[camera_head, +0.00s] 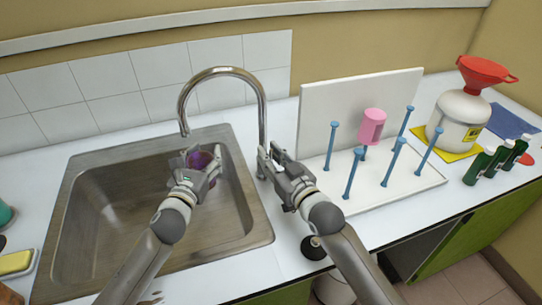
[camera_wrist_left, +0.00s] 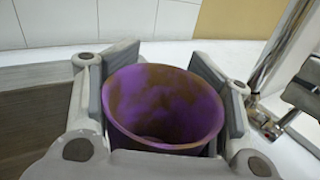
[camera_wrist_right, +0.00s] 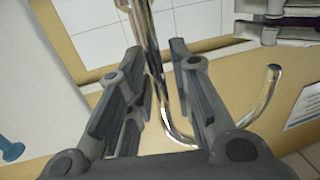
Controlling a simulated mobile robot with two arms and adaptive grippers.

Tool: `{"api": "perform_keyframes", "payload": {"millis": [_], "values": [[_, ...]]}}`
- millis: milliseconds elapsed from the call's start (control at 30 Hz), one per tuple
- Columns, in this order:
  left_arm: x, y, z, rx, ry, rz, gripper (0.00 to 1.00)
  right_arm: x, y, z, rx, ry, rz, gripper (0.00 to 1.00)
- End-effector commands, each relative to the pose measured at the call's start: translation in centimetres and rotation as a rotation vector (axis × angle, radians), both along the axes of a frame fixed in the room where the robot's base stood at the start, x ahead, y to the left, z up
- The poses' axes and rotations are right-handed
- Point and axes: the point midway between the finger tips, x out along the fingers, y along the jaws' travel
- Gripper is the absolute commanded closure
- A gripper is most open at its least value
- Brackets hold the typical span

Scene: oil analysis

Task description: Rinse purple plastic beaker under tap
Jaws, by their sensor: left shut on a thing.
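The purple plastic beaker (camera_head: 203,158) is held upright over the sink (camera_head: 100,202), below and slightly right of the tap spout. In the left wrist view the beaker (camera_wrist_left: 165,108) has brown stains on its inner wall. My left gripper (camera_head: 200,167) is shut on it, a finger on either side. The tap (camera_head: 262,112) is a chrome gooseneck at the sink's right back; no water shows from its spout. My right gripper (camera_head: 271,158) is open beside the tap's base. In the right wrist view the chrome pipe shows between and beyond its fingers (camera_wrist_right: 153,70).
A white drying rack (camera_head: 420,182) with blue pegs and a pink beaker (camera_head: 372,126) stands right of the tap. A white jug (camera_head: 458,120) with a red funnel and green bottles (camera_head: 488,163) stand farther right. A yellow sponge (camera_head: 16,262) lies at the left.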

Motion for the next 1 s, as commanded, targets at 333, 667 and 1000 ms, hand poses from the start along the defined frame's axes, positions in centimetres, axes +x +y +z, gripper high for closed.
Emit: {"api": "perform_keyframes", "payload": {"millis": [333, 667, 1000], "values": [[0.0, 0.0, 0.0, 0.0, 0.0, 0.0, 0.67, 0.0, 0.0, 0.0, 0.0, 0.0, 0.0, 1.0], [0.0, 0.0, 0.0, 0.0, 0.0, 0.0, 0.67, -0.3, 0.9, 0.0, -0.105, -0.03, 0.001, 1.0], [0.0, 0.0, 0.0, 0.0, 0.0, 0.0, 0.67, -0.3, 1.0, -0.1, -0.129, -0.036, -0.001, 0.85]]}}
